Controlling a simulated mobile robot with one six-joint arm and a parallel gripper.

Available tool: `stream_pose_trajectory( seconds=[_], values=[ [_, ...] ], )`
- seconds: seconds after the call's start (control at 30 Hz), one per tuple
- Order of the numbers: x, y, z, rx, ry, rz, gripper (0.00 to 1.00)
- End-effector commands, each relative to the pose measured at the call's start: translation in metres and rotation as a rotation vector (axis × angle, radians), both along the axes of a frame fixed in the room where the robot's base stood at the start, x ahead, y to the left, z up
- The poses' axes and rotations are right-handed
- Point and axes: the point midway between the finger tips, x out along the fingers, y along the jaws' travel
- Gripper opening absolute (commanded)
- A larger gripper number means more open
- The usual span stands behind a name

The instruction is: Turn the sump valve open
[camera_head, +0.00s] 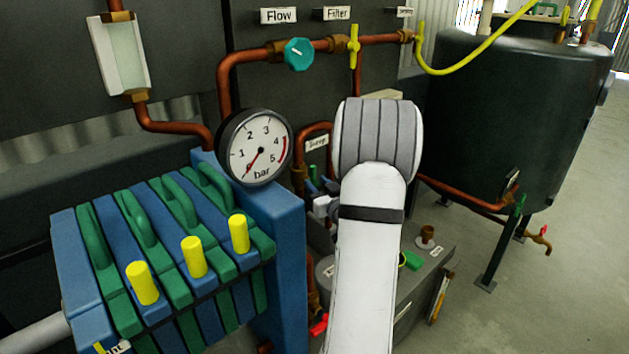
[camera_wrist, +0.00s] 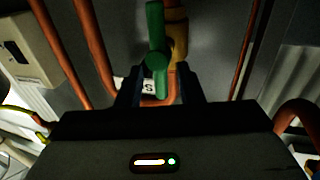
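The sump valve shows in the wrist view as a green lever (camera_wrist: 156,62) on a brass fitting (camera_wrist: 177,35). A partly covered white label with an S (camera_wrist: 149,86) is behind it. My gripper (camera_wrist: 161,78) is open, with its dark fingers on either side of the lever's near end. Gaps show between the lever and both fingers. In the head view, the Sump label (camera_head: 316,142) is left of my white arm, below a copper pipe loop. My arm hides most of the valve area and my gripper there.
A pressure gauge (camera_head: 255,147) and a blue-green plate press (camera_head: 160,245) stand left of my arm. A teal knob (camera_head: 298,54) and a yellow valve (camera_head: 354,46) sit on the upper copper pipe. A dark tank (camera_head: 515,120) stands right, with clear floor beyond it.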

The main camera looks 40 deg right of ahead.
Motion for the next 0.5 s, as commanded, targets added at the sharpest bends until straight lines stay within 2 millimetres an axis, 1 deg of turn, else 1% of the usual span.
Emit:
stream_pose_trajectory(
  seconds=[0.03, 0.2, 0.33, 0.5],
  values=[
    [-0.010, 0.001, -0.001, 0.000, 0.002, -0.003, 0.34],
    [-0.036, 0.006, -0.002, 0.000, 0.002, -0.002, 0.34],
    [-0.046, 0.008, -0.003, 0.000, 0.002, -0.002, 0.34],
    [-0.048, 0.008, -0.003, 0.000, 0.001, -0.001, 0.34]
  ],
)
